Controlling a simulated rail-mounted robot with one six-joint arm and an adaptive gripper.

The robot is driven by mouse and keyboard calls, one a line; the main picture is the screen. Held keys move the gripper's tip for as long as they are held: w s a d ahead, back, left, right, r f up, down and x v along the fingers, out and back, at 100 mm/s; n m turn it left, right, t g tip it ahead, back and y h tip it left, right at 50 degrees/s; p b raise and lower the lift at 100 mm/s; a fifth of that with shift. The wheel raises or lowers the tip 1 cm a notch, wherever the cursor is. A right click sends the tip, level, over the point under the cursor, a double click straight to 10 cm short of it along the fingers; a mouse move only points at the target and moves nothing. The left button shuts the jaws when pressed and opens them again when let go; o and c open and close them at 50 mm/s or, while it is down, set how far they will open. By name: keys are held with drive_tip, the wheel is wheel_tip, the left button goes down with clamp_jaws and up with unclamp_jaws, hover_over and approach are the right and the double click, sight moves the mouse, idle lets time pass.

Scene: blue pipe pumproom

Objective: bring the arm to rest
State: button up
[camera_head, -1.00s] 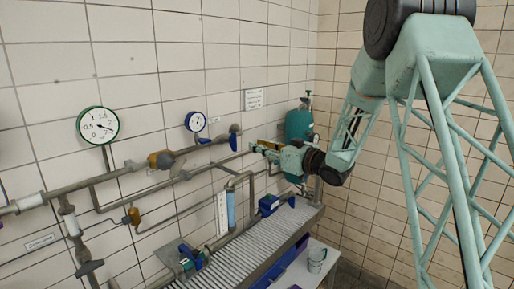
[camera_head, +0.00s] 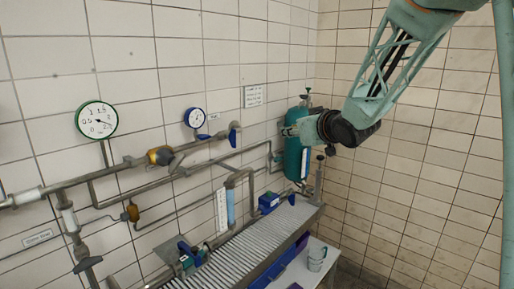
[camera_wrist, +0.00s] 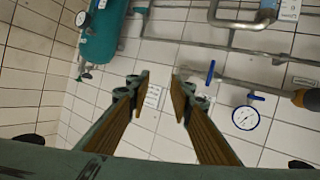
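My gripper (camera_head: 292,131) is at the end of my pale green arm, in the air in front of the teal tank in the head view. Its fingers are too small to read there. In the wrist view, my gripper (camera_wrist: 161,78) has its two brown-padded fingers apart, with a gap between the tips and nothing held. White wall tiles and a small sign (camera_wrist: 153,97) show behind the gap. The arm comes in from the upper right of the head view.
The teal tank (camera_head: 294,160) stands in the corner close behind my gripper. Pipes, a green-rimmed gauge (camera_head: 96,119) and a blue-rimmed gauge (camera_head: 195,118) line the left wall. A roller conveyor (camera_head: 245,247) and a cup (camera_head: 316,258) stand below. The space before the right wall looks clear.

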drive_tip(key=s+d+m+g+h+b, duration=0.1)
drive_tip(key=s+d+m+g+h, duration=0.15)
drive_tip(key=s+d, duration=0.7)
drive_tip(key=s+d+m+g+h+b, duration=0.1)
drive_tip(key=s+d+m+h, duration=0.15)
drive_tip(key=s, duration=1.35)
drive_tip(key=s+a+f+g, duration=0.1)
drive_tip(key=s+f+g, duration=0.1)
drive_tip(key=s, duration=1)
drive_tip(key=s+a+f+g+b, duration=0.1)
drive_tip(key=s+f, duration=0.3)
drive_tip(key=s, duration=0.9)
drive_tip(key=s+a+f+g+b, duration=0.1)
drive_tip(key=s+f+g, duration=0.2)
drive_tip(key=s, duration=1)
drive_tip(key=shift+s+f+m, duration=0.15)
drive_tip(key=shift+f+m, duration=0.15)
drive_tip(key=shift+f, duration=0.2)
